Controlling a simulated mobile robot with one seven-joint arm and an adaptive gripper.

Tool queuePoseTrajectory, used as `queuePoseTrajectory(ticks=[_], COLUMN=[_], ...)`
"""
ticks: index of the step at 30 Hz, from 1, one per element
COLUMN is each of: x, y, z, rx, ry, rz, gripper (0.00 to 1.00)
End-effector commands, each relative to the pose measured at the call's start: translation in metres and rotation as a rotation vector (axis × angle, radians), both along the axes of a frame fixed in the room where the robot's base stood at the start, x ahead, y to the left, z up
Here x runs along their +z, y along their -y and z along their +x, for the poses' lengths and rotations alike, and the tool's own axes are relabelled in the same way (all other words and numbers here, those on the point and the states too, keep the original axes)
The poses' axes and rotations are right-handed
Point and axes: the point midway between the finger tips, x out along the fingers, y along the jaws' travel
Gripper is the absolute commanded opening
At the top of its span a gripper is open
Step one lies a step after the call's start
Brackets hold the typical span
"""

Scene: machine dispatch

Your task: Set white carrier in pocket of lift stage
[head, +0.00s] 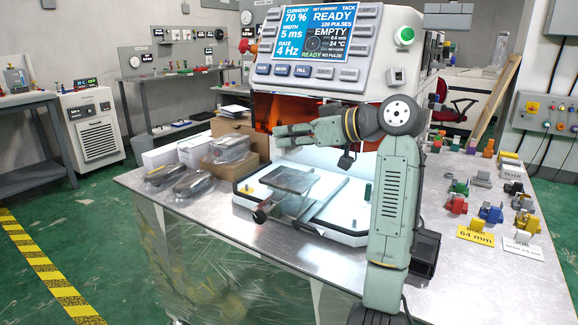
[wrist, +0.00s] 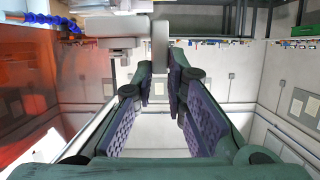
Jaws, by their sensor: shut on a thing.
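My gripper (head: 279,136) reaches leftward in front of the machine's orange opening, above the lift stage. In the wrist view my gripper (wrist: 163,80) has its two purple-padded fingers shut on a narrow pale piece (wrist: 160,48), which fits the white carrier; its outline merges with grey parts beyond, so its full shape is unclear. In the head view the carrier cannot be made out at the fingers. The lift stage (head: 288,180) has a grey top plate and a dark knob, and stands on a white base plate apart from the gripper. Its pocket cannot be made out.
The machine (head: 318,80) stands behind, its display reading READY and EMPTY. Wrapped packages (head: 192,183) and cardboard boxes lie left of the base plate (head: 330,232). Several coloured blocks (head: 490,213) and label cards stand at the right. The table's front left is clear.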

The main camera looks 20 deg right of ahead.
Motion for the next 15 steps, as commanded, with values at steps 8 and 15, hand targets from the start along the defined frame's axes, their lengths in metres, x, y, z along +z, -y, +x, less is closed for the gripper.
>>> queuePoseTrajectory(ticks=[8,15], x=[-0.031,-0.062], y=[0.0,0.0], z=[0.0,0.0], rx=[-0.002,0.0], ry=[0.003,-0.001], rz=[0.0,0.001], gripper=[0.0,0.0])
